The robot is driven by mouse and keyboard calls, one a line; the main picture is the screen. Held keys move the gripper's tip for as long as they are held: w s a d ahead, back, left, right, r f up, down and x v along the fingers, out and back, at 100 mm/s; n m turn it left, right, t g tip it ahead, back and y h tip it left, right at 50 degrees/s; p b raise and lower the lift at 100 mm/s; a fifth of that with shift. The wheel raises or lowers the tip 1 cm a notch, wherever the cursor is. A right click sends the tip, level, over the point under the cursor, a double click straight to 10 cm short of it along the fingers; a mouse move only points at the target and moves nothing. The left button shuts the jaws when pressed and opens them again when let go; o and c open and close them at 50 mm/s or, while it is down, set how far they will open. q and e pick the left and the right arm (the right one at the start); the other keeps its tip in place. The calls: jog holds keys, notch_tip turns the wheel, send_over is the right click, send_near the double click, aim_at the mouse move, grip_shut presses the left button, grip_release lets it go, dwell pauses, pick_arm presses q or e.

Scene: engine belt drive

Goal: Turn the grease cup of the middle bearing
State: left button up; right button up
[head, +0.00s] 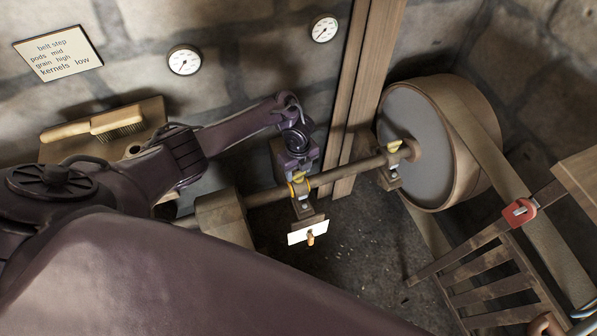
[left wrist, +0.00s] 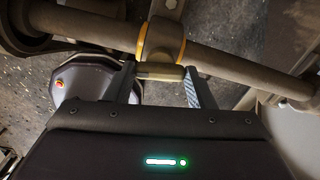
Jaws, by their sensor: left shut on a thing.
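The middle bearing (head: 303,203) carries a long horizontal shaft (head: 345,176) and shows yellow rings at its sides. In the left wrist view the bearing (left wrist: 162,38) sits just beyond my fingertips. My left gripper (head: 298,177) comes down onto the top of the bearing from above. In the left wrist view the left gripper (left wrist: 162,74) has its two fingers on either side of the olive-brass grease cup (left wrist: 160,72), shut on it. Most of the cup is hidden by the gripper in the head view. My right gripper is not in view.
A second bearing (head: 390,178) stands right, near a large pulley (head: 415,145) with a belt (head: 480,150). A smaller drum (head: 224,218) is left on the shaft. A white card (head: 300,232) hangs below the middle bearing.

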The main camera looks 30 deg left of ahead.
aim_at(299, 172)
pick_arm(q)
jog(key=shift+m+b, duration=0.55)
jog(key=shift+m, duration=0.55)
jog(key=o, duration=1)
notch_tip(299, 172, up, 8)
jog(key=shift+f, duration=0.1)
